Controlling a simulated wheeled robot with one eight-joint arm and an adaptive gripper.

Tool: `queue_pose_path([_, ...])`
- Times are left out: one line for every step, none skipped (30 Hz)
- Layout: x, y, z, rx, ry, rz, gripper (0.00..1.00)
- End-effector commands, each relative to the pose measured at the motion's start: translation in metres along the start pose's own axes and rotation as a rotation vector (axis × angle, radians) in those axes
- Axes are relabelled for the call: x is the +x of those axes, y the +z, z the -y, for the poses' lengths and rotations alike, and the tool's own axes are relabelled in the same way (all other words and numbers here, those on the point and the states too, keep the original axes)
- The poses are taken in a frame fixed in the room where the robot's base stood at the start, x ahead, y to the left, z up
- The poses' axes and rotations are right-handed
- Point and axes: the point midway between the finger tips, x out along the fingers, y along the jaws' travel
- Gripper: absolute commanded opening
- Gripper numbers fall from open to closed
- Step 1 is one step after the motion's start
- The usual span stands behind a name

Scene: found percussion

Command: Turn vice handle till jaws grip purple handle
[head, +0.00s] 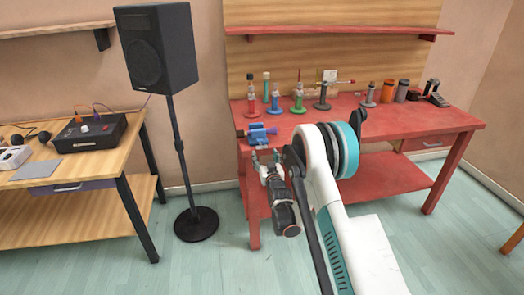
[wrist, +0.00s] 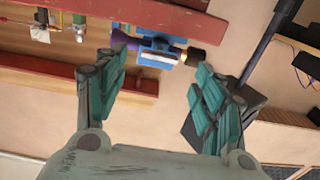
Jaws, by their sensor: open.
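The blue vice (head: 258,137) is at the left front edge of the red bench; it also shows upside down in the wrist view (wrist: 157,46). A purple handle (wrist: 122,39) lies at its left side in the wrist view. A dark knob with a brass-coloured part (wrist: 193,57), seemingly the vice handle, sticks out on the opposite side. I cannot tell whether the vice jaws touch the purple handle. My gripper (wrist: 160,75) is open and empty, its fingers spread, close in front of the vice. In the head view my gripper (head: 264,160) shows just below the vice.
The red bench (head: 420,122) carries several coloured stands with tools toward its back. A black speaker (head: 157,50) on a pole stands left of the bench. A wooden table (head: 95,160) with a black box (head: 90,132) is at the far left. Floor shows between the tables.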

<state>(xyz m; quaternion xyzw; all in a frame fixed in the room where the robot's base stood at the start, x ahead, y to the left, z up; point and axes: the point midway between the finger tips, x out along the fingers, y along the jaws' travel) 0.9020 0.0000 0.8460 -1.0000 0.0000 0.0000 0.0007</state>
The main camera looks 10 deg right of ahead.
Motion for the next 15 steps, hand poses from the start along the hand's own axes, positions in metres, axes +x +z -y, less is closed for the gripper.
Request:
queue_pose_path([0.011, 0.003, 0.0, 0.0, 0.0, 0.0, 0.63])
queue_pose_path([0.017, 0.003, 0.0, 0.0, 0.0, 0.0, 0.63])
queue_pose_path([0.024, 0.003, 0.0, 0.0, 0.0, 0.0, 0.63])
queue_pose_path([0.03, 0.003, 0.0, 0.001, 0.0, 0.0, 0.63])
queue_pose_path([0.035, 0.003, 0.0, 0.001, 0.0, 0.0, 0.63])
queue_pose_path([0.041, 0.002, 0.0, 0.001, 0.0, 0.0, 0.63])
queue_pose_path([0.045, 0.002, 0.0, 0.001, 0.0, 0.0, 0.63])
queue_pose_path([0.049, 0.002, 0.0, 0.001, 0.0, 0.0, 0.63])
queue_pose_path([0.054, 0.002, 0.0, 0.001, 0.0, 0.0, 0.63])
queue_pose_path([0.057, 0.002, 0.0, 0.001, 0.0, 0.0, 0.63])
queue_pose_path([0.059, 0.002, 0.0, 0.001, 0.0, 0.0, 0.63])
queue_pose_path([0.063, 0.001, 0.0, 0.001, 0.0, 0.0, 0.63])
queue_pose_path([0.064, 0.001, 0.0, 0.001, 0.0, 0.0, 0.63])
queue_pose_path([0.066, 0.001, 0.0, 0.001, 0.0, 0.0, 0.63])
queue_pose_path([0.067, 0.001, 0.0, 0.001, 0.0, 0.0, 0.63])
